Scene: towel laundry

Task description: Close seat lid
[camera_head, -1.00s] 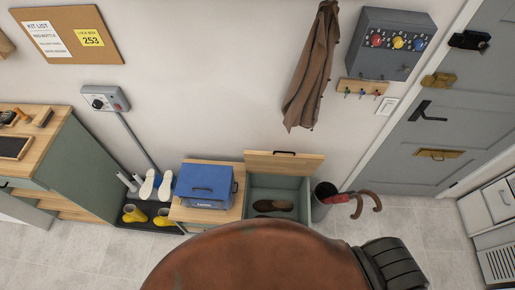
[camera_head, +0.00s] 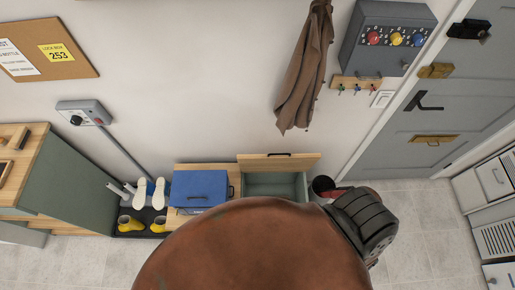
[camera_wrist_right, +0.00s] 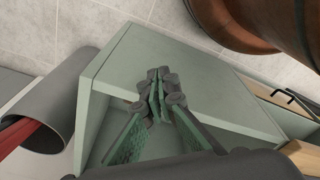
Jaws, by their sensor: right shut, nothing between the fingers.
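The seat lid (camera_head: 295,162), a wooden board with a black handle, stands open at the back of the green seat compartment (camera_head: 262,184) in the head view. My brown arm covers the compartment's front. In the right wrist view my right gripper (camera_wrist_right: 158,82) is shut and empty, over the green seat box (camera_wrist_right: 195,65). I cannot tell whether it touches the box. Wooden edges and a black handle (camera_wrist_right: 300,101) show at the right of that view. In the head view my right gripper's fingers are hidden. My left gripper is not in view.
A blue case (camera_head: 200,187) sits on the bench left of the compartment. An umbrella stand (camera_head: 323,185) is close on the right; it also shows at left in the wrist view (camera_wrist_right: 60,100). A brown coat (camera_head: 305,75) hangs above. Yellow and white footwear stands at left.

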